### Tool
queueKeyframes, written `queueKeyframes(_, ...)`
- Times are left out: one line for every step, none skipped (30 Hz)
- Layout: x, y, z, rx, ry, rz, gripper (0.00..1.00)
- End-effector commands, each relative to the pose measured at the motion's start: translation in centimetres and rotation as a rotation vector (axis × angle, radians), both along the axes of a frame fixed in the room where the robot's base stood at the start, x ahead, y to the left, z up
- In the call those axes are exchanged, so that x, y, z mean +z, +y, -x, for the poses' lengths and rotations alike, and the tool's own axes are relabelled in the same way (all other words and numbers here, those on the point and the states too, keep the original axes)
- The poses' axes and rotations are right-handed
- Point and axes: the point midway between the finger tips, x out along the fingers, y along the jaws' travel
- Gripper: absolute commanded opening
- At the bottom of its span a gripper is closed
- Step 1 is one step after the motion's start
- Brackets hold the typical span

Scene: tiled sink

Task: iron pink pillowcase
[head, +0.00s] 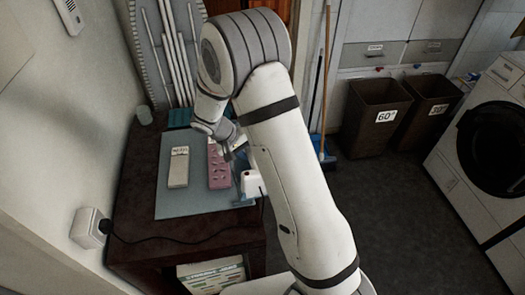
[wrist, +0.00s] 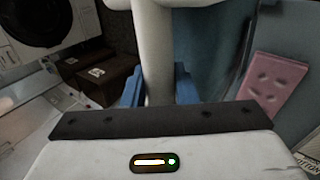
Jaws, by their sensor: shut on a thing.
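The pink pillowcase (head: 219,165) lies flat on the blue-grey mat, with several darker wrinkle marks on it. It also shows at the right of the wrist view (wrist: 275,80). The white iron (head: 250,184) is at the mat's right edge, beside the pillowcase; whether it touches the mat is unclear. In the wrist view the blue fingers of my gripper (wrist: 158,88) are on both sides of a white upright part of the iron (wrist: 157,45). My gripper is shut on it. In the head view my arm hides much of the gripper.
The mat (head: 180,207) covers part of a dark wooden table (head: 138,228). A beige flat item (head: 179,167) lies left of the pillowcase. A dark cord (head: 165,240) runs to a wall socket (head: 90,228). Brown bins (head: 376,115) and a washing machine (head: 490,145) stand right.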

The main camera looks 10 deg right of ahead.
Motion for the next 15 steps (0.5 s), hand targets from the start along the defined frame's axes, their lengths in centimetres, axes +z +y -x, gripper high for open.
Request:
queueKeyframes(1.7, 1.6, -0.2, 0.021, -0.002, 0.001, 0.00)
queueKeyframes(2.1, 2.5, -0.3, 0.031, -0.003, 0.001, 0.00)
queueKeyframes(2.6, 3.6, -0.3, 0.042, -0.002, 0.001, 0.00)
queueKeyframes(2.9, 4.4, -0.3, 0.052, -0.003, 0.001, 0.00)
queueKeyframes(3.2, 5.2, -0.3, 0.059, -0.002, 0.000, 0.00)
queueKeyframes(3.5, 6.2, -0.3, 0.070, -0.002, 0.000, 0.00)
queueKeyframes(3.8, 6.9, -0.2, 0.076, -0.002, 0.000, 0.00)
queueKeyframes(4.0, 7.6, -0.2, 0.083, -0.002, 0.001, 0.00)
queueKeyframes(4.3, 8.3, -0.1, 0.091, -0.002, 0.001, 0.00)
queueKeyframes(4.4, 8.9, -0.1, 0.097, -0.003, 0.001, 0.00)
queueKeyframes(4.5, 9.4, 0.0, 0.102, -0.002, 0.001, 0.00)
queueKeyframes(4.7, 9.9, 0.0, 0.107, -0.002, 0.001, 0.00)
queueKeyframes(4.7, 10.2, 0.1, 0.110, -0.001, 0.001, 0.00)
queueKeyframes(4.8, 10.5, 0.1, 0.114, -0.001, 0.001, 0.00)
queueKeyframes(4.8, 10.8, 0.2, 0.116, -0.002, 0.001, 0.00)
